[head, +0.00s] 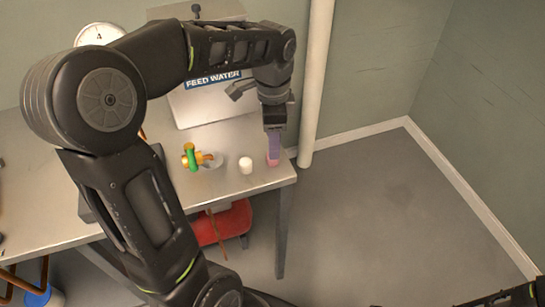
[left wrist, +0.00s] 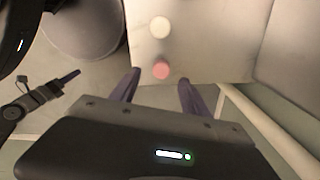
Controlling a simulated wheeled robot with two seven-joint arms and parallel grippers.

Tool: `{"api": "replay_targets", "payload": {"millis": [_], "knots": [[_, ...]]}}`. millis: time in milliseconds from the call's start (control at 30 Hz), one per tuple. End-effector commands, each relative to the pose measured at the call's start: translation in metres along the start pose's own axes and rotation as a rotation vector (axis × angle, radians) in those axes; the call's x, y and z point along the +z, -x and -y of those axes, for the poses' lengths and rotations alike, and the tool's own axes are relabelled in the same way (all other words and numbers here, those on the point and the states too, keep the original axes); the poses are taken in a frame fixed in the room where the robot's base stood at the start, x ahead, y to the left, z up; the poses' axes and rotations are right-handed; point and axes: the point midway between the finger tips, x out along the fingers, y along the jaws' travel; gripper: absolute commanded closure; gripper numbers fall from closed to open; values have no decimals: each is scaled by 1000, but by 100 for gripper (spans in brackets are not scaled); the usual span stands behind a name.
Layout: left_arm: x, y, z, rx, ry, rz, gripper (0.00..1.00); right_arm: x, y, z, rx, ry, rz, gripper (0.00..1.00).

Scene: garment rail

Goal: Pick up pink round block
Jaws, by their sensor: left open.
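The pink round block (left wrist: 161,70) stands on the metal table near its right front corner. In the head view only part of the pink block (head: 272,160) shows, beneath my left gripper (head: 274,145). In the left wrist view the gripper (left wrist: 158,88) has its two purple-grey fingers spread apart, with the pink block between and just beyond their tips. The fingers do not appear to touch it. My right arm shows only as a dark piece at the lower right of the head view, its fingers not clear.
A white round block (head: 246,165) stands just left of the pink one. A green and orange valve piece (head: 191,158) lies further left. A box labelled FEED WATER (head: 205,100) stands behind, and a pale vertical pipe (head: 317,85) rises close to the table's right edge. Open floor lies right.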

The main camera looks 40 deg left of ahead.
Motion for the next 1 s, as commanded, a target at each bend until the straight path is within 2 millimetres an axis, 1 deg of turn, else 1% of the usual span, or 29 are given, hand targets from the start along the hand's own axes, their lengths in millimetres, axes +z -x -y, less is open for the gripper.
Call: {"api": "replay_targets", "payload": {"millis": [67, 167, 333, 400, 467, 1000], "knots": [[0, -2, 0, 1, 0, 0, 46, 0, 0, 0, 0, 0, 0, 64], [1, -11, 0, 4, 0, 2, 46, 0, 2, 1, 0, 0, 0, 64], [2, -37, 2, 4, 1, 2, 46, 0, 4, 2, 0, 0, 0, 64], [2, -46, 2, 3, 0, 2, 46, 0, 4, 2, 0, 0, 0, 64], [2, -50, 2, 2, -1, 2, 46, 0, 4, 2, 0, 0, 0, 64], [1, -52, 2, 0, 0, 0, 46, 0, 4, 2, 0, 0, 0, 64]]}}
